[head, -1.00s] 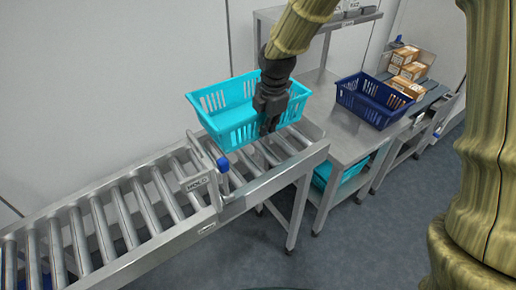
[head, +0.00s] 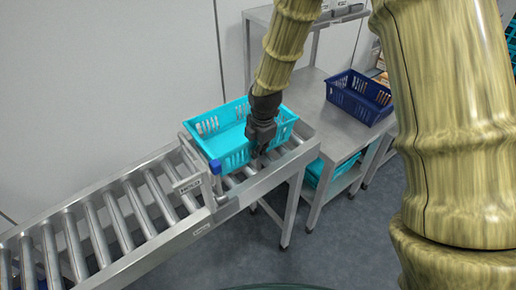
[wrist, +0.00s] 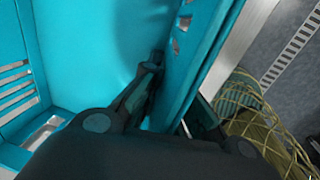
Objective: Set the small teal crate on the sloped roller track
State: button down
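The small teal crate (head: 232,158) is over the upper end of the sloped roller track (head: 128,262), just behind the gate with the HOLD sign. It looks low against the rollers; I cannot tell whether its whole base touches them. My gripper (head: 257,152) is at the crate's near right wall. In the wrist view, one finger of my gripper (wrist: 172,95) is inside the crate and the other outside, with the teal wall (wrist: 193,55) between them. The gripper appears shut on that wall. The outer fingertip is mostly hidden by the wall.
A blue lever knob (head: 215,166) stands by the HOLD sign (head: 190,184) at the crate's near left corner. A steel table (head: 330,140) right of the track bears a navy crate (head: 345,103). Another teal crate (head: 318,172) is on its lower shelf. The lower rollers are clear.

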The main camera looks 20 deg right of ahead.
jog(key=shift+f, duration=0.55)
jog(key=c, duration=1.6)
grip_release()
jog(key=shift+c, duration=0.2)
jog(key=shift+r, duration=0.5)
notch_tip(320, 180, up, 12)
jog(key=s+b, duration=0.1)
jog(key=shift+s+d, duration=0.3)
